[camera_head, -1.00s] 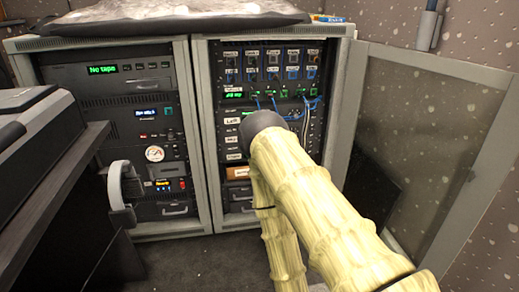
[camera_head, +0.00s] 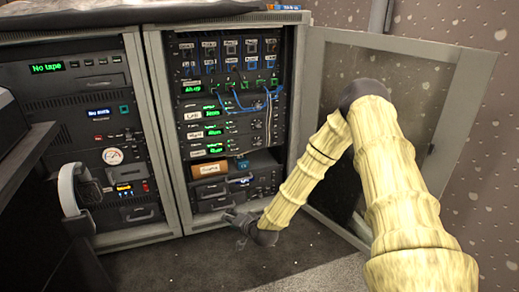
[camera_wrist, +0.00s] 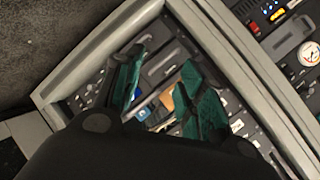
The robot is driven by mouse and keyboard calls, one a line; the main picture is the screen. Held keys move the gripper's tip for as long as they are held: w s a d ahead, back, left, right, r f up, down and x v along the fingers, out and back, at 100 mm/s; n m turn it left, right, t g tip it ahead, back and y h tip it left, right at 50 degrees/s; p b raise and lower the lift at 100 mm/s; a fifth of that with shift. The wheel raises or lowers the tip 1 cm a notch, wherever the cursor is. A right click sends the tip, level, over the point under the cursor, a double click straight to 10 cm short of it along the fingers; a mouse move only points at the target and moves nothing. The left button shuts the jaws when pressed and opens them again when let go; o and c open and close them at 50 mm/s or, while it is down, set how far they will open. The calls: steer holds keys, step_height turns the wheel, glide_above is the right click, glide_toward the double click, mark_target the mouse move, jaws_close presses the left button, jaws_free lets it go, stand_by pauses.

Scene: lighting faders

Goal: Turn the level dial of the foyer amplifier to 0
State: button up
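The right rack (camera_head: 300,80) holds a stack of amplifiers with green displays: an upper one (camera_head: 212,113), a middle one (camera_head: 213,131) and a lower one (camera_head: 213,149). Each has a white name label at its left, too small to read surely, so I cannot tell which is the foyer amplifier. Small dark knobs show faintly at their right side. My gripper (camera_head: 236,218) is low in front of the rack's bottom, below the amplifiers and apart from them. In the wrist view my gripper (camera_wrist: 164,72) has its teal-padded fingers spread, with nothing between them.
Blue cables (camera_head: 240,103) hang across the upper amplifier. An open glass door (camera_head: 400,45) stands at the right, behind my arm. The left rack (camera_head: 155,100) is beside it, with headphones (camera_head: 72,190) in front. A dark desk edge is at far left. Floor (camera_head: 180,265) is clear.

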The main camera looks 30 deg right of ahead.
steer(key=w+d+r+m+t+h+b, duration=0.1)
steer(key=w+d+r+m+t, duration=0.1)
steer(key=w+d+r, duration=0.3)
steer(key=w+d+r+m+t+h, duration=0.1)
steer(key=w+d+r+m, duration=0.15)
steer(key=d, duration=0.45)
steer(key=m+t+h+b, duration=0.1)
steer(key=m+t+h, duration=0.1)
steer(key=m+h, duration=0.1)
glide_toward(259, 144)
steer(key=shift+n, duration=0.25)
steer(key=b+x, duration=0.4)
steer(key=x, duration=0.2)
steer(key=shift+w+f, duration=0.1)
steer(key=shift+w, duration=0.3)
steer(key=shift+b+x, duration=0.5)
steer(key=shift+x, duration=0.45)
steer(key=shift+c, duration=0.2)
jaws_close()
